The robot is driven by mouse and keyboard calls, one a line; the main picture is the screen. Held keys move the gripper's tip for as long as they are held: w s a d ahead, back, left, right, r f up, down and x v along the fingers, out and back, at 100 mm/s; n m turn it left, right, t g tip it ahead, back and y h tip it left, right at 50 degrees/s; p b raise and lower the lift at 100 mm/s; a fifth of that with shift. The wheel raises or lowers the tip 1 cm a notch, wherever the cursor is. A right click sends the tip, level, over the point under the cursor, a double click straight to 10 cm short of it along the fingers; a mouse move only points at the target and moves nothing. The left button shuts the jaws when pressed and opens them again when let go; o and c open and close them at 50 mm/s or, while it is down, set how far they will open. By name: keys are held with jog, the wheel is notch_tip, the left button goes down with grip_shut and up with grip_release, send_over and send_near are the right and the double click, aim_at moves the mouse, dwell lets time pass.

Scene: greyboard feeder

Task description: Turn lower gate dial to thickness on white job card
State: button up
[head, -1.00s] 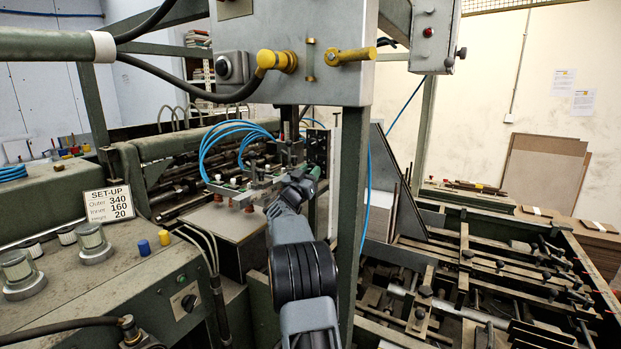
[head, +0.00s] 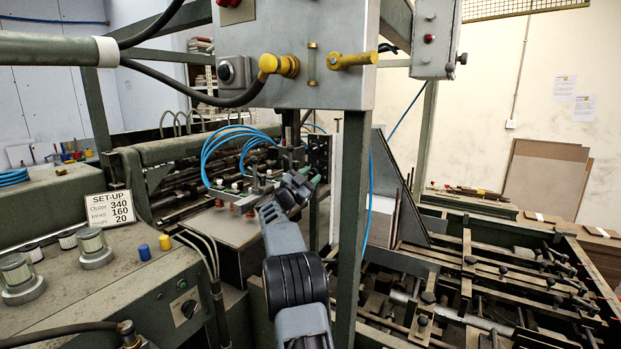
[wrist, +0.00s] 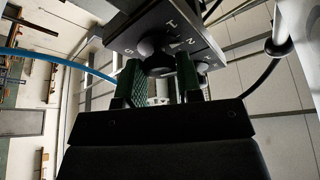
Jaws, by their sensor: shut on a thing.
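In the wrist view, a black dial plate (wrist: 200,32) with pale marks is tilted close above my gripper (wrist: 160,75). A dark round knob (wrist: 152,48) stands on the plate. The two green fingers are shut on the knob from both sides. In the head view my gripper (head: 308,184) is beside the upright post, and the knob is too small to tell. A white card (head: 110,207) on the left console reads SET-UP, Outer 340, Inner 160, Height 20.
A green upright post (head: 350,230) stands just right of my arm. Blue hoses (head: 218,145) loop left of the gripper above a sucker bar. A grey control box (head: 300,60) with yellow handles hangs above. A blue hose (wrist: 62,62) also crosses the wrist view.

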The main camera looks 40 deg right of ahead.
jog(key=o, duration=0.9)
jog(key=shift+o, duration=0.2)
